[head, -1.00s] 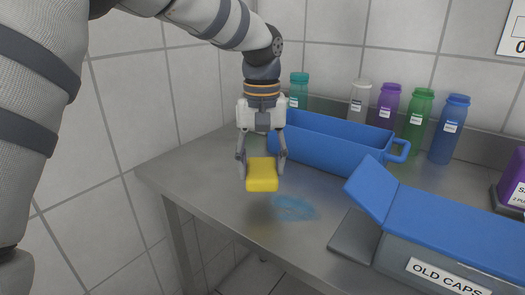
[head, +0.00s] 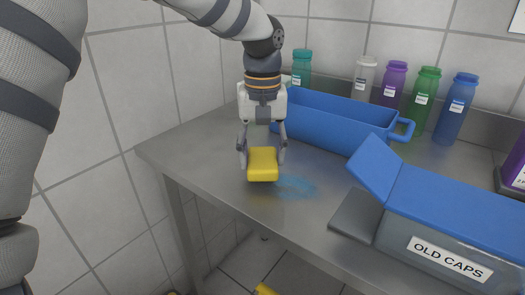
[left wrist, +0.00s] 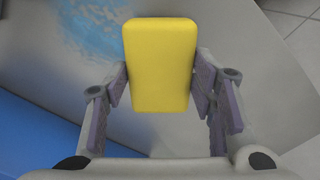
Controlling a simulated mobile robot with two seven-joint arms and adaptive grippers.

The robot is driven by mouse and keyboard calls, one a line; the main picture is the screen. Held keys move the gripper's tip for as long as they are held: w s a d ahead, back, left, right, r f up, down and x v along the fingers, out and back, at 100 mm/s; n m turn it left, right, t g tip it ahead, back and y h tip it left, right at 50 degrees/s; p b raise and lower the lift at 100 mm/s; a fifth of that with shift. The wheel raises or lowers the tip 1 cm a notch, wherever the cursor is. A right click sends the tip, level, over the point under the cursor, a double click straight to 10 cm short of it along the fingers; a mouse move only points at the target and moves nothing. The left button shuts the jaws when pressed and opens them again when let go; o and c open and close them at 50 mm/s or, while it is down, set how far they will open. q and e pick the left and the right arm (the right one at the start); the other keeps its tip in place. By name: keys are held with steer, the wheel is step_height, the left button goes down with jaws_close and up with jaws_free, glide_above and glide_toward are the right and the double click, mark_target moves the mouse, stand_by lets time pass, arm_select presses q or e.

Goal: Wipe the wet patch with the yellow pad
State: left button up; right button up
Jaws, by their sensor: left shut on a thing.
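The yellow pad (head: 262,164) is held in my left gripper (head: 262,150), whose fingers are shut on its two sides. It also shows large in the left wrist view (left wrist: 160,65), between the two fingers. The wet patch (head: 296,187) is a pale blue smear on the grey metal table, just right of the pad. In the left wrist view the wet patch (left wrist: 90,35) lies left of the pad. Whether the pad touches the table or hangs just above it, I cannot tell. My right gripper is not in view.
A blue bin (head: 340,130) stands behind the gripper. Several coloured bottles (head: 425,99) line the wall. A grey box with a blue lid, labelled OLD CAPS (head: 440,225), stands right of the patch. The table's (head: 190,150) left part is clear; its front edge is close to the patch.

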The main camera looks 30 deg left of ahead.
arm_select(q)
steer(key=shift+f, duration=0.85)
